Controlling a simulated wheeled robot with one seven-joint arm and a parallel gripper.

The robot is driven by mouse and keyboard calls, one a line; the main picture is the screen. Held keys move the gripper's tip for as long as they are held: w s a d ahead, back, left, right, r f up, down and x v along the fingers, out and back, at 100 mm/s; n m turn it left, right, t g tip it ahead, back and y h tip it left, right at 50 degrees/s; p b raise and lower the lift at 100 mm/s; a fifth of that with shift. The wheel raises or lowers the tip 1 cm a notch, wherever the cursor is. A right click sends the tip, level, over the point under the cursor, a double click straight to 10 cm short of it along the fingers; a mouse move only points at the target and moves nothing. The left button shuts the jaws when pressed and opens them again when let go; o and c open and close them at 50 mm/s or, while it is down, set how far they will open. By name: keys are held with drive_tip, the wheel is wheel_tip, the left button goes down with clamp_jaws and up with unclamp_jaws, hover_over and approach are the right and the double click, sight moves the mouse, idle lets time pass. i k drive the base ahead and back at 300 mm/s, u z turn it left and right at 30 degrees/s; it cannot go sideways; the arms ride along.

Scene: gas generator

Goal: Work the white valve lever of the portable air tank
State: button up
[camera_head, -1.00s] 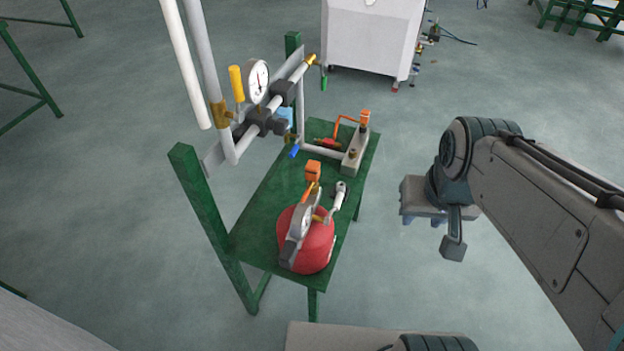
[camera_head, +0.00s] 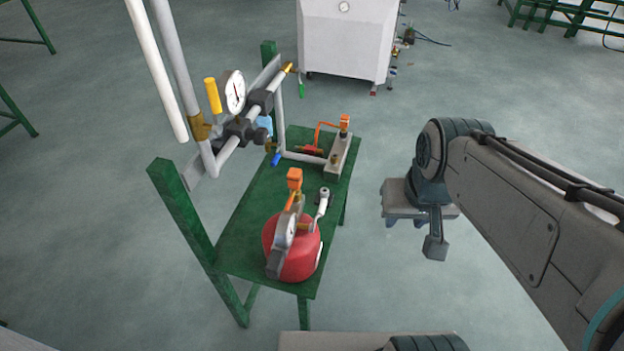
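The red portable air tank (camera_head: 308,262) sits on the near end of the green bench (camera_head: 243,255). A pale grey-white lever (camera_head: 322,202) stands up at the tank's right side, above its top. A gauge and grey fitting with an orange block (camera_head: 295,180) on top cover part of the tank. My gripper (camera_head: 436,247) hangs to the right of the bench, apart from the tank and lever. Only one dark finger-like part shows clearly, so its opening cannot be read. Nothing is seen held in it.
Pipes with a round gauge (camera_head: 234,92) and a yellow handle (camera_head: 212,95) rise along the bench's left side. A grey block with an orange lever (camera_head: 326,128) is at the bench's far end. A white cabinet (camera_head: 345,45) stands behind. Floor right of the bench is open.

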sight(321, 209)
drive_tip(key=z, duration=1.3)
drive_tip(key=i, duration=1.5)
drive_tip(key=u, duration=3.8)
